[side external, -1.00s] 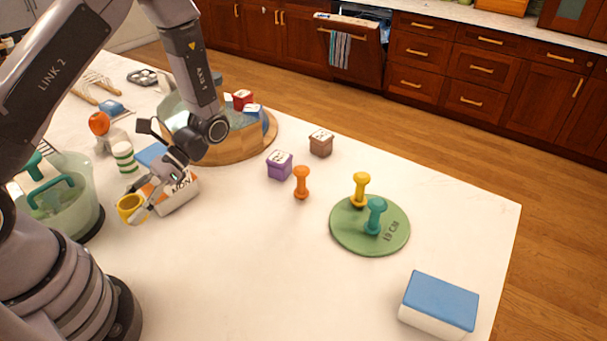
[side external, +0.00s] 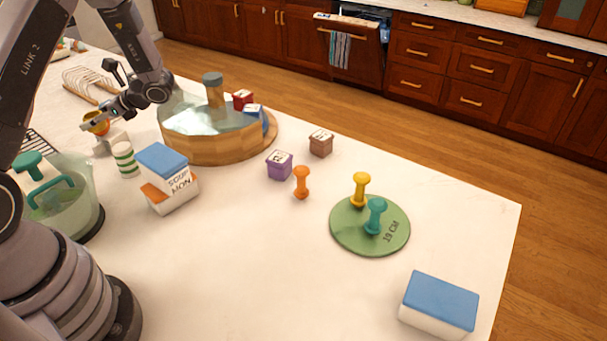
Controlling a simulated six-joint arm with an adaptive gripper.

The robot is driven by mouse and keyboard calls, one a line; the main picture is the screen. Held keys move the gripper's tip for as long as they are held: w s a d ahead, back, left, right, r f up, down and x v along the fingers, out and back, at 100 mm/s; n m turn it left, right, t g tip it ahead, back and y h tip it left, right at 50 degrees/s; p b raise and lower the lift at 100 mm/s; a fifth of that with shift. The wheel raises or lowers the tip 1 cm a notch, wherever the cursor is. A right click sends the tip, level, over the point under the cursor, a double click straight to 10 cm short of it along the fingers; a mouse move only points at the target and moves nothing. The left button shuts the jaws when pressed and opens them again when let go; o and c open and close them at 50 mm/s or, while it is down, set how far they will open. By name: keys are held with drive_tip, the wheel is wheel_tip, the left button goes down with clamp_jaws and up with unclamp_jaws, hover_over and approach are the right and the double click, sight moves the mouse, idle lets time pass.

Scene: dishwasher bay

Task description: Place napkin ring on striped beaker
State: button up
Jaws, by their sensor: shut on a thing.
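The striped beaker (side external: 125,158), white with green bands, stands upright on the counter at the left. My gripper (side external: 95,122) is shut on the yellow napkin ring (side external: 89,117) and holds it in the air. In the picture the ring lies up and to the left of the beaker, apart from it. The ring overlaps an orange rounded thing behind it, so its outline is partly unclear.
A pale block (side external: 110,143) stands just behind the beaker. A soup box (side external: 172,194) with a blue lid is to the right. A round wooden tub (side external: 215,142) is further back. A clear green container (side external: 65,205) stands in front at left.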

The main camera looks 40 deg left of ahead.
hover_over(121, 146)
wheel_tip(121, 146, down, 7)
drive_tip(key=shift+s+f, duration=0.1)
drive_tip(key=shift+f, duration=1.55)
drive_tip(key=shift+f, duration=0.15)
drive_tip(key=o, duration=0.9)
drive_tip(key=shift+o, duration=0.2)
